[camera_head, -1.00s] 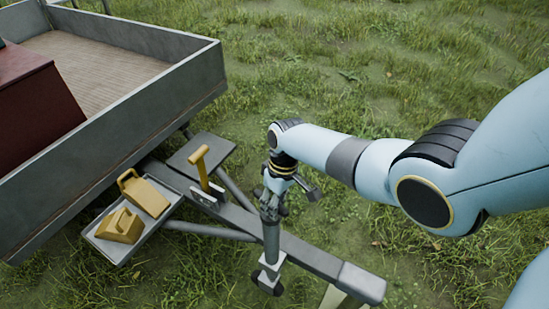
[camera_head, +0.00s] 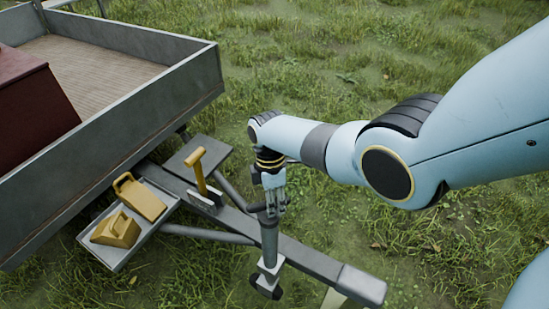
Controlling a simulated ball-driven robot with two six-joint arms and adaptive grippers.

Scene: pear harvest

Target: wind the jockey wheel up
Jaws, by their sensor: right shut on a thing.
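The jockey wheel's grey upright tube (camera_head: 269,238) stands clamped at the trailer drawbar (camera_head: 310,262). Its small dark wheel (camera_head: 264,286) shows low beside the drawbar, over the grass; I cannot tell whether it touches the ground. My right gripper (camera_head: 273,201) points down at the top of the tube and is shut on the winding handle there. The handle is mostly hidden behind the gripper and wrist. My left gripper is not in view.
A grey trailer bed (camera_head: 150,112) with a dark red box (camera_head: 32,105) fills the left. A tray (camera_head: 118,262) holds two yellow chocks (camera_head: 117,229). A yellow-handled lever (camera_head: 197,168) stands on the drawbar, near the right arm. Grass to the right is open.

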